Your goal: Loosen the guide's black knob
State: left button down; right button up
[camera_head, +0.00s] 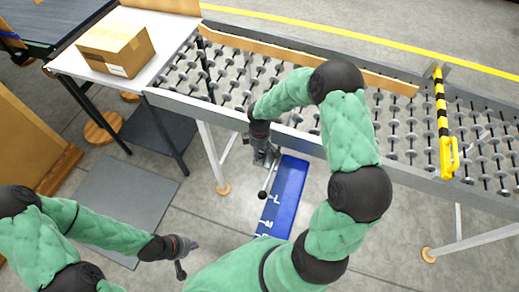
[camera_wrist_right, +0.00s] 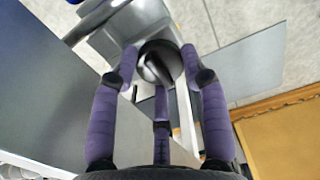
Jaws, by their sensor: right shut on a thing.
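In the right wrist view a round black knob (camera_wrist_right: 160,62) sits between the purple-wrapped fingers of my right gripper (camera_wrist_right: 162,85), which is shut on it. The knob is beside a grey metal part (camera_wrist_right: 112,42), perhaps the guide.
A cardboard box (camera_head: 116,48) stands on a white table (camera_head: 72,58) at the upper left. A wooden strip (camera_head: 310,62) lies along the conveyor. A yellow-black bar (camera_head: 441,110) crosses it at the right. A blue panel (camera_head: 286,190) lies below the near rail.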

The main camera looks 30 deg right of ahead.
aim_at(260, 151)
dwell(0.4)
jog(key=o, duration=1.2)
jog(key=shift+c, duration=0.2)
notch_tip(260, 151, up, 12)
jog(key=shift+f, duration=0.1)
